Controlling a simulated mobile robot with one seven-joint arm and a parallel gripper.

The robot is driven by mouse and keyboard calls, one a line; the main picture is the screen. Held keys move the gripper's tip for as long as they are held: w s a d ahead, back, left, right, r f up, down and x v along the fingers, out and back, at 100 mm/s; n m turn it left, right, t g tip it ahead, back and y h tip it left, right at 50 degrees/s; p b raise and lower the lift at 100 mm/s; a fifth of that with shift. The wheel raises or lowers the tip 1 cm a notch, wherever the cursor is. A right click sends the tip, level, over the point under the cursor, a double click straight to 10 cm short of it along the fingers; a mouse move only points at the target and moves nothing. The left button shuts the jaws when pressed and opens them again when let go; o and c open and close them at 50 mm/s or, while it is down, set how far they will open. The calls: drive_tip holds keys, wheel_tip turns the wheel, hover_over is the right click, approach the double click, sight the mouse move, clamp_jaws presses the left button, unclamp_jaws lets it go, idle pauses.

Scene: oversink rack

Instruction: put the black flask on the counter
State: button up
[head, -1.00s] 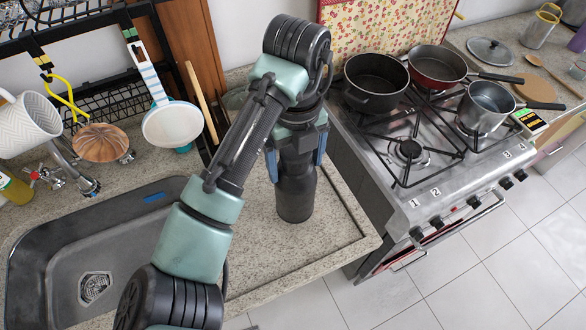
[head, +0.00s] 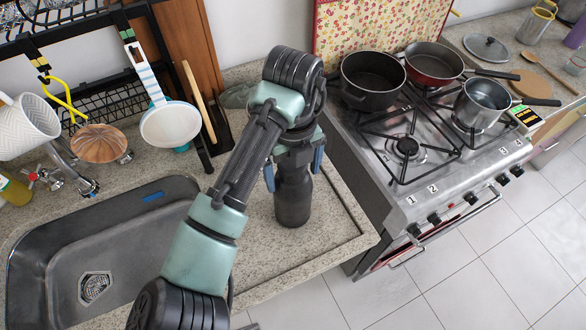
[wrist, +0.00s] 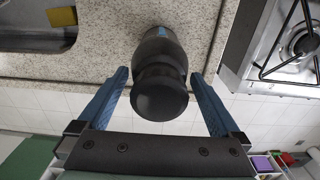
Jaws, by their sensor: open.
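The black flask (head: 293,198) stands upright on the speckled counter (head: 262,262), between the sink and the stove. My gripper (head: 294,178) is above it, pointing down, with blue fingers on either side of the flask's upper part. In the wrist view the flask (wrist: 158,88) shows from above, its dark round cap between the spread fingers of my gripper (wrist: 158,100). Gaps show between the cap and both fingers. The flask's top is hidden behind my gripper in the head view.
A sink (head: 60,262) lies to the left. The gas stove (head: 425,190) with a black pot (head: 372,82) and other pans stands to the right. A white strainer (head: 170,126) hangs behind the counter, beside a wooden-handled utensil (head: 198,98).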

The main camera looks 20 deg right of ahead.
wheel_tip(320, 180, up, 12)
drive_tip(key=shift+r, duration=0.1)
idle(0.4)
drive_tip(key=w+d+r+n+t+h, duration=0.2)
drive_tip(key=d+r+n+t+h, duration=0.15)
drive_tip(key=d, duration=0.35)
drive_tip(key=w+d+r+n+t+h, duration=0.2)
drive_tip(key=r+n+t+h, duration=0.15)
drive_tip(key=r, duration=0.55)
drive_tip(key=w+d+r+n+t+h, duration=0.25)
drive_tip(key=r+n, duration=0.25)
drive_tip(key=r, duration=0.4)
drive_tip(key=s+a+r+n+t+h, duration=0.1)
drive_tip(key=s+a+r+n+t, duration=0.1)
drive_tip(key=a+r+n+t, duration=0.75)
drive_tip(key=s+a+r+n+t+y, duration=0.4)
drive_tip(key=s+a+r+n+y, duration=0.1)
drive_tip(key=a+n, duration=0.2)
drive_tip(key=s+a+r+n+t+y, duration=0.4)
drive_tip(key=a+n, duration=0.3)
drive_tip(key=a, duration=0.2)
drive_tip(key=shift+s+a+r+y, duration=0.15)
drive_tip(key=shift+s+r+y, duration=0.25)
drive_tip(key=shift+r+y, duration=0.3)
